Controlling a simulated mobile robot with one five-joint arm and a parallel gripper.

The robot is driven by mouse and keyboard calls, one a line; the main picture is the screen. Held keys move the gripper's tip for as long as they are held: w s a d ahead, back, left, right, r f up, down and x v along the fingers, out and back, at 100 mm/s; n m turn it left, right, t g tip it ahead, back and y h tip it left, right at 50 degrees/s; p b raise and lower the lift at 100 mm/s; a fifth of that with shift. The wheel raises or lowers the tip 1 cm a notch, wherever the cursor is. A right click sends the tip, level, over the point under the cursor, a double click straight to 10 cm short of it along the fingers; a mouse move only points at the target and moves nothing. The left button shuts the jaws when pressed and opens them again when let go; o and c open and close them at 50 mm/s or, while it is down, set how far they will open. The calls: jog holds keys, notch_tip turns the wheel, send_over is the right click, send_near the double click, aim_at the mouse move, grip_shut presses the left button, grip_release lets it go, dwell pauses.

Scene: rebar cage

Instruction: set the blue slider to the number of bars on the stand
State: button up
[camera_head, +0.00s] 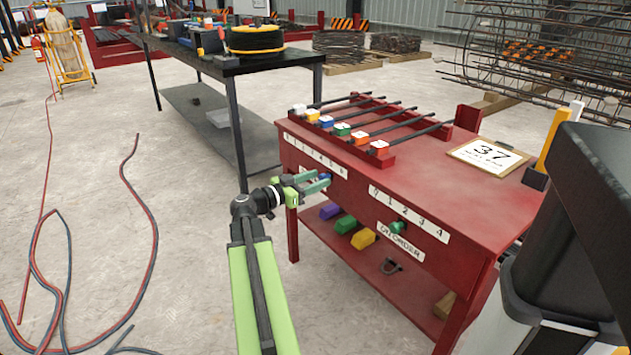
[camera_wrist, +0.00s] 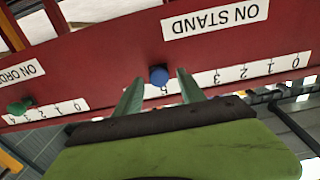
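The blue slider (camera_wrist: 158,75) is a round knob on the red front panel, above the upside-down number strip (camera_wrist: 228,75) in the wrist view. The strip's 0, 1, 2 and 3 show to its right; the digit nearest the knob is partly hidden. My gripper (camera_wrist: 160,82) is open, with one green finger on each side of the knob; contact cannot be told. In the head view my gripper (camera_head: 308,184) is at the blue slider (camera_head: 324,177). The stand (camera_head: 392,153) on the red table holds several dark bars (camera_head: 385,118) with coloured end caps.
A green slider (camera_head: 397,228) sits on the ON ORDER strip (camera_head: 430,226). Coloured blocks (camera_head: 346,224) and a shackle (camera_head: 390,266) lie on the lower shelf. Hoses (camera_head: 150,240) lie on the floor at left.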

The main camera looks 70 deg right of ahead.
grip_shut()
dwell(1.2)
